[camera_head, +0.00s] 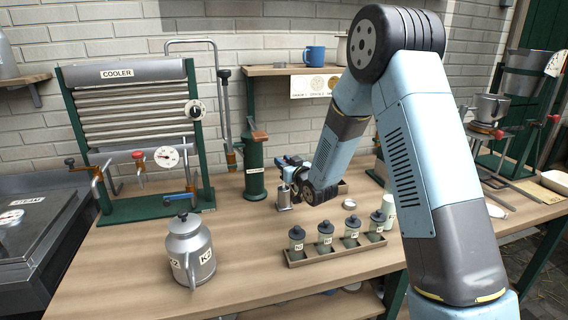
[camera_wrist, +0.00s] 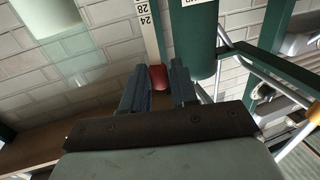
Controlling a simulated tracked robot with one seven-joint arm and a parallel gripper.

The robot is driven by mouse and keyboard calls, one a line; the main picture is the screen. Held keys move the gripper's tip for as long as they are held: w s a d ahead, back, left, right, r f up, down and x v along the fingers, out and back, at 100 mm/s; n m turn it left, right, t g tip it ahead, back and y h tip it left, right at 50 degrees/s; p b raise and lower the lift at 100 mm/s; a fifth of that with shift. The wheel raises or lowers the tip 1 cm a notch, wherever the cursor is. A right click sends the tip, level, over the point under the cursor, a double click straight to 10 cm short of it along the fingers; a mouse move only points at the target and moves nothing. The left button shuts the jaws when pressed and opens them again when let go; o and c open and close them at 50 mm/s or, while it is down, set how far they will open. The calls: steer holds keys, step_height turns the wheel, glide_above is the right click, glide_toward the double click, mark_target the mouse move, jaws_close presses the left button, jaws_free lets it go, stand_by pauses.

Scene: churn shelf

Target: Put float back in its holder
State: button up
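In the wrist view a red piece (camera_wrist: 158,77) sits between the two blue fingers of my gripper (camera_wrist: 158,88). A white strip marked 28 and 24 (camera_wrist: 146,22) rises from it; I take this to be the float. The fingers lie close against both sides of the red piece and look shut on it. In the head view my gripper (camera_head: 290,168) is low over the bench, above a small metal can (camera_head: 284,196); the float cannot be made out there. I cannot tell which thing is its holder.
A green post (camera_head: 254,172) stands left of my gripper and also shows in the wrist view (camera_wrist: 193,40). A rack (camera_head: 336,249) of several lidded jars is in front. A metal jug (camera_head: 188,250) stands front left, before the cooler (camera_head: 130,95). Bare bench lies between jug and rack.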

steer(key=o, duration=0.4)
